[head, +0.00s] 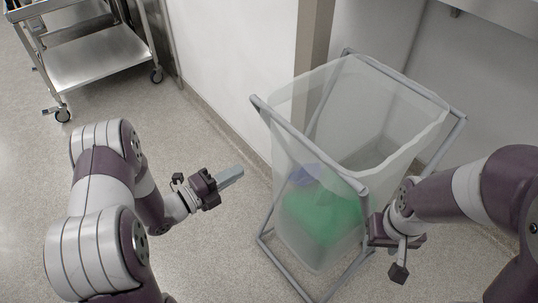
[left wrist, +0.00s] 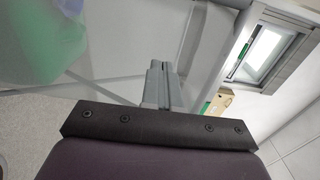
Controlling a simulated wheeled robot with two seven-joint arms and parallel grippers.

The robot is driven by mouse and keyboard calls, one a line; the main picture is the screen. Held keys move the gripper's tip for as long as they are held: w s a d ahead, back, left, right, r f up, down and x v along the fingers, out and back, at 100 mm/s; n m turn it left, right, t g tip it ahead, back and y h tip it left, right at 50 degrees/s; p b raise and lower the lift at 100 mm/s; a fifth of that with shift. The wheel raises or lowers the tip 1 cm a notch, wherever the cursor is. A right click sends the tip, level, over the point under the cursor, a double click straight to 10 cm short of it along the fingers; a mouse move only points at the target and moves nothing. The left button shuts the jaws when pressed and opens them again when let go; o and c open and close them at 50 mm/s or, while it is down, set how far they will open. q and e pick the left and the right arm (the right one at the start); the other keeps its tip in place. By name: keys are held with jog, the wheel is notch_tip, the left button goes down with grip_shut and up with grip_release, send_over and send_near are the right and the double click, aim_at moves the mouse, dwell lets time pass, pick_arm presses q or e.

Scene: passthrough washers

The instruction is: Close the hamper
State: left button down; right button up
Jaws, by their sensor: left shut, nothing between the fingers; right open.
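The hamper (head: 335,125) is a translucent bag hung on a grey folding frame and stands spread open at the wall. A green item (head: 325,215) and a smaller blue item (head: 305,172) show through its side. My left gripper (head: 232,176) is shut and empty, to the left of the hamper and apart from it. In the left wrist view its fingers (left wrist: 158,85) are together, with the green item showing through the bag at upper left. My right gripper (head: 376,229) is open at the hamper's right front side, close to a frame leg; its fingers are largely hidden and contact cannot be told.
A steel cart (head: 95,58) on wheels stands at the upper left. A wall with a grey post (head: 313,40) runs behind the hamper. The floor (head: 225,250) between my left arm and the hamper is clear.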

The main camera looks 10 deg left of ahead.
aim_at(279, 148)
pick_arm(q)
jog(key=b+x, duration=0.1)
jog(key=x, duration=1)
jog(key=shift+w+d+b, duration=0.15)
jog(key=shift+b, duration=0.15)
pick_arm(e)
jog(key=shift+f, duration=0.9)
pick_arm(q)
jog(key=shift+f, duration=0.1)
